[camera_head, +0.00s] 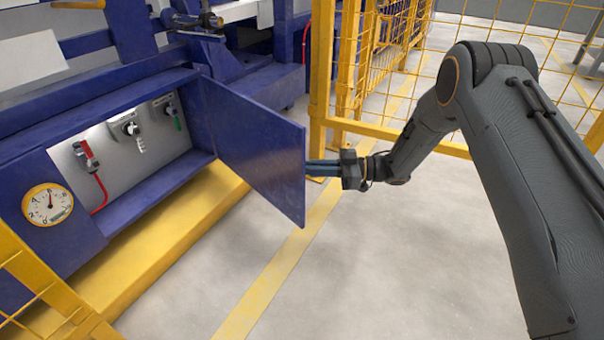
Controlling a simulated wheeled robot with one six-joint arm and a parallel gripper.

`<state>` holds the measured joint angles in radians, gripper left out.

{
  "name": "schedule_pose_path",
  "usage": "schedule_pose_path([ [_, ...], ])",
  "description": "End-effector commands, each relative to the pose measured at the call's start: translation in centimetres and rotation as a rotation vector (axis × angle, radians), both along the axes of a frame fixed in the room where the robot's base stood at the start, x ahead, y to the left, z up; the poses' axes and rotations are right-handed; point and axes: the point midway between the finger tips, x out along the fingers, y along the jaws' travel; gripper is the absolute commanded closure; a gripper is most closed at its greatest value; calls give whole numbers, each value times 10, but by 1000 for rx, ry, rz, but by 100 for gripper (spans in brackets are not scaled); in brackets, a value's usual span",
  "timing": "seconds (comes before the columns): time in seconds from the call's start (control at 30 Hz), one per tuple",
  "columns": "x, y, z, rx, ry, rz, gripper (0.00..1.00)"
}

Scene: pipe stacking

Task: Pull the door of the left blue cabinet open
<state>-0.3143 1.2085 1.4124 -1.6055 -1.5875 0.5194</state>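The blue cabinet (82,225) stands at the left, with its door (250,150) swung well out to the right on its hinged side.
A round yellow gauge (48,204) sits on the cabinet front. A yellow plinth (165,235) runs along its base. Yellow mesh fencing (500,40) stands behind my arm, and another piece is at the lower left. The grey floor (340,270) in front of the door is clear.

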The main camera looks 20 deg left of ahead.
Motion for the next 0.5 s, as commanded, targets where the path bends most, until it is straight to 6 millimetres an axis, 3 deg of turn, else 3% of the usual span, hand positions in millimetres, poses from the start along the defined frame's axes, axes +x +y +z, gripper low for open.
schedule_pose_path([
  [0.3, 3, 4, 5, 6, -6, -4, 100],
  [0.33, 3, 4, 5, 6, -6, -4, 88],
  [0.43, 3, 2, 4, 5, -6, -5, 72],
  [0.5, 4, 0, 3, 5, -5, -6, 71],
])
